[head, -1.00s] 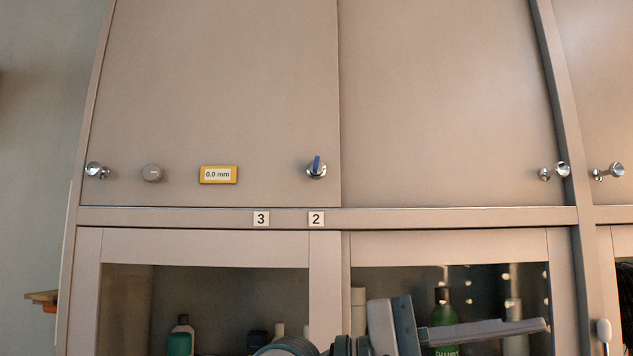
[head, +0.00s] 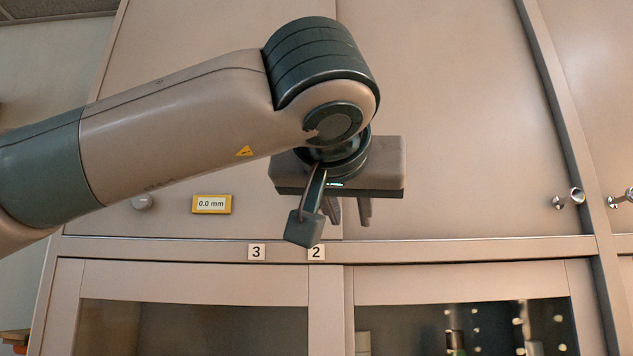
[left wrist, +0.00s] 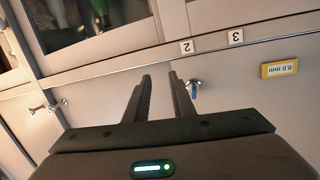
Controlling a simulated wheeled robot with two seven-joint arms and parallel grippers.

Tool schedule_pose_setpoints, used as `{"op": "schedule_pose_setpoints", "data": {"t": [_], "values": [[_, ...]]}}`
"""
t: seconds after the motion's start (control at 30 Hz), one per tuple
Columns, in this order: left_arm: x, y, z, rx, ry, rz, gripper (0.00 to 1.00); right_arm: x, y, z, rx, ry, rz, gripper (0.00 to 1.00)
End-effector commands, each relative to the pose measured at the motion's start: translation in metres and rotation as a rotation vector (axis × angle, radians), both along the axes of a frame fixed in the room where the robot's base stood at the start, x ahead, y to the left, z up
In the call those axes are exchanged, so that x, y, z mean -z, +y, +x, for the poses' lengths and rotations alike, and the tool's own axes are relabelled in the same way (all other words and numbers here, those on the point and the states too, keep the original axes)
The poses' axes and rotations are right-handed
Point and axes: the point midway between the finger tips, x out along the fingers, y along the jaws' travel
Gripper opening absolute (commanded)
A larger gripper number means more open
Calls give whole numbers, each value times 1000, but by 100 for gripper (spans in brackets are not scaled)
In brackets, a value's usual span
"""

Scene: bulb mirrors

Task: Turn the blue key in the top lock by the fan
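The blue key sits in a round silver lock on the upper cabinet door. In the left wrist view the key (left wrist: 194,92) shows just right of the right finger, outside the gap between the fingers. In the head view my arm hides key and lock. My left gripper (head: 350,215) is in front of the upper doors near their shared edge, fingers pointing at the cabinet. In the left wrist view the left gripper (left wrist: 160,76) is open, with nothing between its fingers. I cannot tell whether a finger touches the key. No fan shows. My right gripper is out of view.
A yellow-framed display (head: 211,204) reads 0.0 mm left of the gripper. Tags 3 (head: 257,252) and 2 (head: 316,252) are on the rail below. Silver knobs (head: 568,199) stick out at the right. Glass-fronted cabinets with bottles are below.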

Motion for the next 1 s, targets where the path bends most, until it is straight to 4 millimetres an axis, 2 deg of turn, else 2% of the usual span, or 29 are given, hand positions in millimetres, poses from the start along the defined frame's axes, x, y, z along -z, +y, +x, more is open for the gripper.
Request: {"op": "schedule_pose_setpoints", "data": {"t": [0.03,0.1,0.27,0.73,1.0], "values": [[-16,12,-8,-49,-47,22,23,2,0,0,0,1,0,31],[-33,25,-15,-102,-91,47,23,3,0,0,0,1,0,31],[-52,41,-26,-169,-140,73,23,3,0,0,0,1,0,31],[-54,43,-26,-177,-146,76,23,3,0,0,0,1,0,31],[-55,43,-16,-177,-146,75,23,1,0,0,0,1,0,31]]}}
